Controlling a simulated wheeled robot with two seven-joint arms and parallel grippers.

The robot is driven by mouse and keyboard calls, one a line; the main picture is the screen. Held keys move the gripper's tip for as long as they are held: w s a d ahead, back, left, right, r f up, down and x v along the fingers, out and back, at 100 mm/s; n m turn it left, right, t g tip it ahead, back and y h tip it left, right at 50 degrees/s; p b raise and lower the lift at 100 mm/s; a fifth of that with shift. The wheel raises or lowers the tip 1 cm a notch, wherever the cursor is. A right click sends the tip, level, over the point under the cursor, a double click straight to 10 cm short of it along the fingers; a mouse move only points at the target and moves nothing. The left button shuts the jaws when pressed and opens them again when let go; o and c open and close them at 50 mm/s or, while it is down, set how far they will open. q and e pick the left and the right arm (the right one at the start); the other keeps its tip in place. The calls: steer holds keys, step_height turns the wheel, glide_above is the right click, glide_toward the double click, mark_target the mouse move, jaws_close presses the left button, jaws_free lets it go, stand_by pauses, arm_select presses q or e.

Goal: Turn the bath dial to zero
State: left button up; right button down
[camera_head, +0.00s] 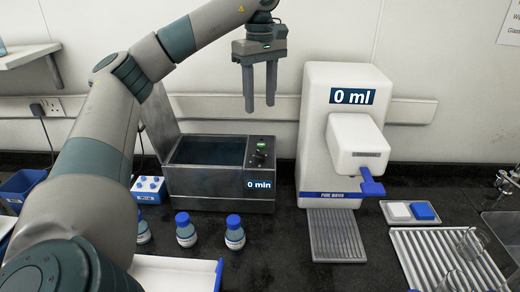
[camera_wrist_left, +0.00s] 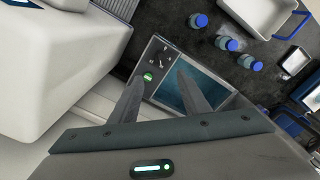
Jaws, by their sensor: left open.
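The grey water bath (camera_head: 221,191) stands on the black counter with its lid raised. Its control panel shows a black dial (camera_head: 260,155), a small green light and a "0 min" label. My left gripper (camera_head: 260,108) is open and empty, pointing down above and behind the panel, apart from the dial. In the left wrist view, the gripper's two fingers (camera_wrist_left: 155,98) are spread, with the bath (camera_wrist_left: 205,88) beyond them. The dial (camera_wrist_left: 157,62) and green light show beside the left finger. My right gripper is not in view.
A white pure water dispenser (camera_head: 342,130) reading "0 ml" stands close to the right of the bath. Several blue-capped bottles (camera_head: 186,232) stand in front of it. A ribbed drying rack (camera_head: 440,262) with glassware is at the right. A blue-and-white rack (camera_head: 149,189) sits left of the bath.

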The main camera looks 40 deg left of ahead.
arm_select(q)
steer(key=b, duration=0.1)
glide_above(260, 152)
step_height(260, 152, down, 7)
step_height(260, 152, down, 7)
steer(key=shift+f+p, duration=0.2)
steer(key=shift+p, duration=0.85)
steer(key=shift+f, duration=0.55)
steer(key=shift+c, duration=0.6)
steer(key=c, duration=0.9)
